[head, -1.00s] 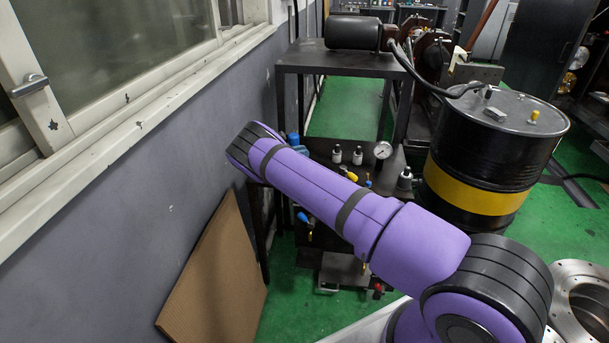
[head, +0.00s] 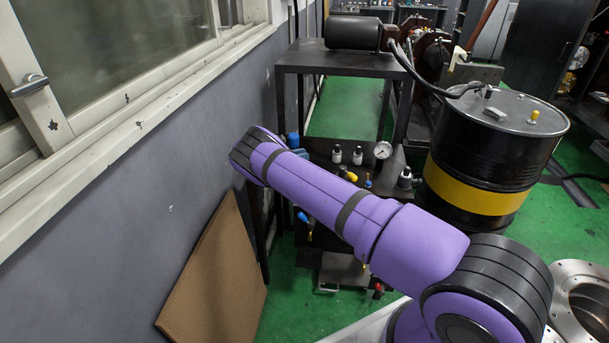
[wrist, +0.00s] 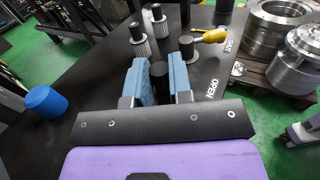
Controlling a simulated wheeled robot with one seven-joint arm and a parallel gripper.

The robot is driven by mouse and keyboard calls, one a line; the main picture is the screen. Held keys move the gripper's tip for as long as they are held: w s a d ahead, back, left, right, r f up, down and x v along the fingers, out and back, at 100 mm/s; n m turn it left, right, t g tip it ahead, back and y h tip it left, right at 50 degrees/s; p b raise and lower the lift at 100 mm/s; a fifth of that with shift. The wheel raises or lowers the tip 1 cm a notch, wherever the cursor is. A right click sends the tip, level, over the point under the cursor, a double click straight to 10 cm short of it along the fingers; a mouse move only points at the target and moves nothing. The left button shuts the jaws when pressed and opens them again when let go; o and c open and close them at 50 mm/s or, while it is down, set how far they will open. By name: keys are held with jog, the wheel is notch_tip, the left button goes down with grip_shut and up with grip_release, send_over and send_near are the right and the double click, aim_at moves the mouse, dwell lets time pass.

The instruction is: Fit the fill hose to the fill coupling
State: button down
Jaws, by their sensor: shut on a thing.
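My gripper (wrist: 160,82) has two blue ribbed fingers, shut on a dark cylindrical piece (wrist: 159,72) between them. The piece is mostly hidden, and I cannot tell whether it is the fill hose's end. It is over or at the black panel (wrist: 110,75); contact with the panel is unclear. I cannot tell which is the fill coupling. In the head view my purple arm hides the gripper.
A yellow valve handle (wrist: 209,36) lies near the OPEN and SHUT lettering. A blue cylinder (wrist: 46,102) stands left of the gripper. Metal rings (wrist: 283,22) are at the right. A pressure gauge (head: 382,150), a drum (head: 490,140) and a leaning brown board (head: 213,280) surround the fixture.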

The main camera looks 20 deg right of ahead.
jog(key=shift+f, duration=0.75)
dwell(0.8)
jog(key=c, duration=0.9)
grip_release()
jog(key=shift+c, duration=0.2)
